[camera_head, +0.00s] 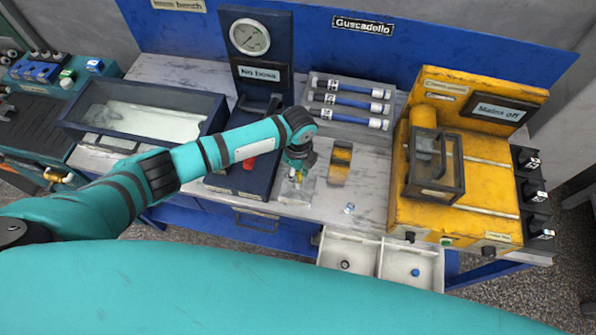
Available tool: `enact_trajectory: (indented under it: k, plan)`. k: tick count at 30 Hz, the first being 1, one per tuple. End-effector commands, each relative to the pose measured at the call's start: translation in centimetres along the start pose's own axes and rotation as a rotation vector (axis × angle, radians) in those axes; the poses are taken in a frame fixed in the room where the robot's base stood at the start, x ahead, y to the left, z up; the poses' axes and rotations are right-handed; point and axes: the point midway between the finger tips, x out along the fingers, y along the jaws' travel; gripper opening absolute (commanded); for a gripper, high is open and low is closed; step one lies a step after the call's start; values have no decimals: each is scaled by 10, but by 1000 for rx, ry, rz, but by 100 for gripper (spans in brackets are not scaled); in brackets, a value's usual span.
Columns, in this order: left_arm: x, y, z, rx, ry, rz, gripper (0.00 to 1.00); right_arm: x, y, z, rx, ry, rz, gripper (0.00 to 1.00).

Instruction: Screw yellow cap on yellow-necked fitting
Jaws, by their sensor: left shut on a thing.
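My left gripper (294,174) reaches in from the left and points down over the bench, right of the gauge stand. It is shut on a small yellow thing that looks like the yellow cap (292,175); the fingers hide most of it. Directly below is a clear block (301,190) on the bench top. The yellow-necked fitting cannot be made out clearly; the gripper covers that spot, and I cannot tell whether cap and fitting touch. My right gripper is not in view.
A gauge stand (262,75) rises behind the arm. Right of the gripper are a yellow and dark block (341,162) and a small metallic piece (349,208). A yellow machine (480,180) stands right. A white tray (378,262) at the front holds a dark ring and a blue piece.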

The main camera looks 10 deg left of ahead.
Motion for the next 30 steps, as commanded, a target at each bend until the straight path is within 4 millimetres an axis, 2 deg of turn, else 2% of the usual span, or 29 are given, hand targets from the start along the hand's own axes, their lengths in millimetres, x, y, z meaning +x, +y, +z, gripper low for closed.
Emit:
enact_trajectory:
  k: [4, 14, 22, 25, 30]
  plan:
    - [0, -1, 0, 135, -1, -2, 0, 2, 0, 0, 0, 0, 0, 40]
    - [0, 0, 0, 174, -1, -2, 0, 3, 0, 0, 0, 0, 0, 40]
    - [2, 0, 0, 564, -5, -2, 0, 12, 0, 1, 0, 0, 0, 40]
    - [2, 0, 0, 635, -3, -2, 0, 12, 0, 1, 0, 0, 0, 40]
    - [1, 0, 0, 647, -3, -2, 0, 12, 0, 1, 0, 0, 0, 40]
